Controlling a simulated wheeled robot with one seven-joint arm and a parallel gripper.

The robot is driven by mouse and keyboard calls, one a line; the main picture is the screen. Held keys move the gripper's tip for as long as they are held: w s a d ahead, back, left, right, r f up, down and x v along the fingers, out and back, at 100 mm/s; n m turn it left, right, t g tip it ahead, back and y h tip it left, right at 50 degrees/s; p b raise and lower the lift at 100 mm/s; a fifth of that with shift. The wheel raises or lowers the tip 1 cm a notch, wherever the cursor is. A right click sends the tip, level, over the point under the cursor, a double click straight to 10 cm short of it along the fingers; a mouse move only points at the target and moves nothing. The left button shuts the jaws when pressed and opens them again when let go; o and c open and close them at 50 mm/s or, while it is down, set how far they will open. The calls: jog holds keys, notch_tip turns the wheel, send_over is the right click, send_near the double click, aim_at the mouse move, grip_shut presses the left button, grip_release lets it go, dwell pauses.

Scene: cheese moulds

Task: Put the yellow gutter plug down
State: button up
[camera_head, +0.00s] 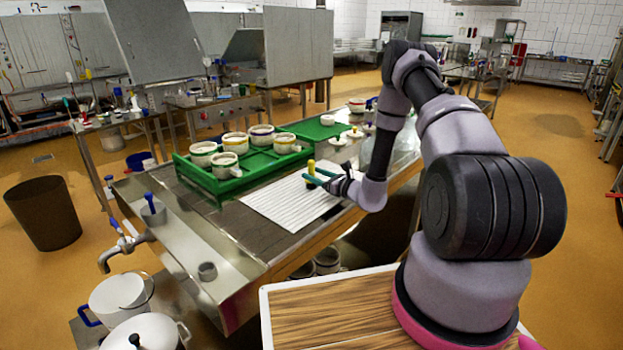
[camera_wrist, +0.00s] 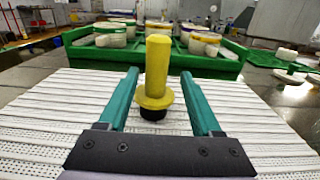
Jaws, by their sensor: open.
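The yellow gutter plug (camera_wrist: 157,72) stands upright on the white ribbed mat (camera_wrist: 40,110), its dark foot down on the surface. In the head view the plug (camera_head: 311,174) shows near the right part of the mat (camera_head: 275,207). My gripper (camera_wrist: 160,82) is open, with one green finger on each side of the plug. A gap shows between the plug and each finger in the wrist view. In the head view my gripper (camera_head: 318,178) is low over the mat, reaching in from the right.
A green tray (camera_head: 215,188) with several white moulds stands behind the mat. A second green tray (camera_head: 315,130) and white lidded items lie farther back. A steel gutter (camera_head: 190,240) with a blue-handled plug (camera_head: 152,207) runs along the table's left side.

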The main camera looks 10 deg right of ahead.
jog(key=x, duration=0.4)
jog(key=shift+a+r, duration=0.1)
jog(key=shift+a, duration=0.15)
grip_shut()
jog(key=shift+r, duration=0.15)
